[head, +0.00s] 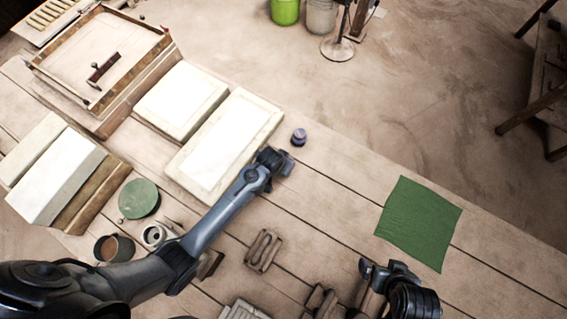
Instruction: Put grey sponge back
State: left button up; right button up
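I cannot pick out a grey sponge for certain in the head view. My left gripper (280,162) is above the table, past the right edge of a large pale slab (225,145). A small greyish-purple round object (299,138) stands just beyond it, seemingly apart from it. A bluish-grey patch shows at the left gripper's tip, but I cannot tell whether it is a held thing or a finger. My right gripper (368,274) is low in the view, left of the green cloth (418,223). Its fingers are too small and dark to read.
A wooden framed tray (155,75) and a smaller pale slab (182,100) lie at the back left. A green disc (138,198), a brown-filled cup (114,248) and a round pot (154,235) stand near my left arm. A wooden block (263,250) lies between the arms.

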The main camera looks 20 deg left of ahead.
pick_arm(q)
jog(key=shift+f, duration=0.3)
jog(key=o, duration=1)
jog(key=shift+s+r, duration=0.1)
jog(key=shift+r, duration=0.4)
jog(key=d+p+v, duration=0.1)
jog(key=p+v, duration=0.2)
jog(key=v, duration=0.8)
jog(key=shift+g+y, duration=0.3)
jog(key=shift+g, duration=0.2)
jog(key=s+a+r, duration=0.2)
jog(key=s+r, duration=0.1)
jog(key=s, duration=0.3)
jog(key=s+a+r, duration=0.2)
jog(key=s+r, duration=0.1)
jog(key=s, duration=0.3)
jog(key=s+a+r, duration=0.3)
jog(key=s, duration=0.3)
jog(key=shift+s+r, duration=0.2)
jog(key=shift+r, duration=0.1)
jog(key=shift+d, duration=0.1)
